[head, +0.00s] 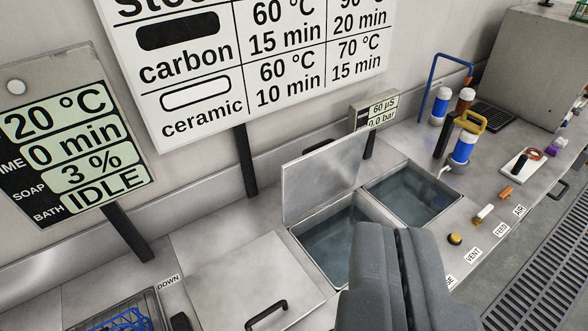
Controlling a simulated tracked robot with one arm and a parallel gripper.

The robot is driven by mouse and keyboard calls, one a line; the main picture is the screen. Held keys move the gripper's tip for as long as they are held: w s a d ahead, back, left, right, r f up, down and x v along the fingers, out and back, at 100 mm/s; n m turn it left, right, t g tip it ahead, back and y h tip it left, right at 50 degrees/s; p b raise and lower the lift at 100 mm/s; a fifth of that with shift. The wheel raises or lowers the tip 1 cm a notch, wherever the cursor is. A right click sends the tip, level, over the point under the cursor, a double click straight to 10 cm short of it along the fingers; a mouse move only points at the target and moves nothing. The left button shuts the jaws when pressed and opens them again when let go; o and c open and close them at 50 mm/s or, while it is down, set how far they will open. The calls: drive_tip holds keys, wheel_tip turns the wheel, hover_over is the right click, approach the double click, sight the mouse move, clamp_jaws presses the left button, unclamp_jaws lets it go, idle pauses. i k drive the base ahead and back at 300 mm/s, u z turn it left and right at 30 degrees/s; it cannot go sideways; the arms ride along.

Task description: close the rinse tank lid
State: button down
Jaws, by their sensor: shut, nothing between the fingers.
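The rinse tank lid appears to be the grey metal panel (322,178) standing raised, tilted back, at the rear of an open tank (325,245) with water in it. My gripper (395,235) is shut and empty at the lower middle of the picture. In the picture it lies in front of and below the raised lid, overlapping the tank's right front part. I see a gap between the fingertips and the lid, but cannot tell its depth. The tank's front right corner is hidden behind my gripper.
A second open water tank (412,195) is to the right. A closed flat lid with a black handle (266,314) is to the left. Bottles (462,148) and small items (483,213) stand on the right counter. A sign (250,60) hangs behind.

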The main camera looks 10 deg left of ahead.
sight(310, 180)
drive_tip(key=u, duration=2.85)
drive_tip(key=k, duration=1.1)
drive_tip(key=z, duration=2.2)
drive_tip(key=i, duration=1)
drive_tip(key=u, duration=0.05)
